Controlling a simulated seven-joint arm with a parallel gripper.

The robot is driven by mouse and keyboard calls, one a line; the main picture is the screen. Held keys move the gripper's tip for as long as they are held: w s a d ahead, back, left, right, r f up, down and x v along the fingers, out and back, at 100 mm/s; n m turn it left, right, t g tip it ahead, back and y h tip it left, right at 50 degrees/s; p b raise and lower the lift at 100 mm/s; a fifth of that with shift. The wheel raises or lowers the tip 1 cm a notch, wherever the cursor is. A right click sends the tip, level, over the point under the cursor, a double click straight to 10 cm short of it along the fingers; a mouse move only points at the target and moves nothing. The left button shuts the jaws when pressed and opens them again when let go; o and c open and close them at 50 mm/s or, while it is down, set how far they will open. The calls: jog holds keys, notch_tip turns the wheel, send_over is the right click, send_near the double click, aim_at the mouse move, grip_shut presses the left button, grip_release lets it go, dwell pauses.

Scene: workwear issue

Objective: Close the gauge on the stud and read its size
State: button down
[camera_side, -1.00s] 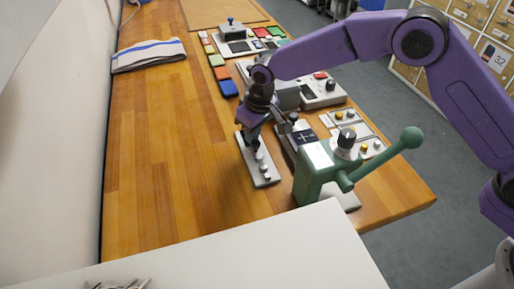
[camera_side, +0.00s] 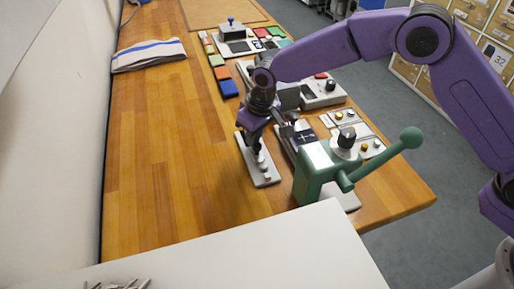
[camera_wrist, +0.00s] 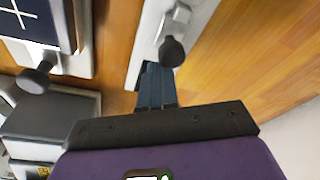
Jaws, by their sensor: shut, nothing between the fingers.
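In the wrist view the plate (camera_wrist: 150,35) bears a metal block (camera_wrist: 178,15) and a dark round knob (camera_wrist: 171,51); I cannot tell which part is the gauge. My gripper (camera_side: 257,150) is over the plate, fingers pointing down. In the wrist view its blue-grey fingers (camera_wrist: 154,70) are shut together and empty, beside the dark knob. Whether they touch it is unclear.
A green lever press (camera_side: 315,172) with a ball-ended handle stands close to the right of the plate. Devices with knobs and colored blocks (camera_side: 227,88) fill the back. A folded striped cloth (camera_side: 148,55) lies at the left.

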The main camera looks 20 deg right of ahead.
jog(key=shift+s, duration=0.7)
dwell(0.7)
jog(key=shift+w, duration=0.6)
notch_tip(320, 180, up, 8)
dwell(1.1)
dwell(0.4)
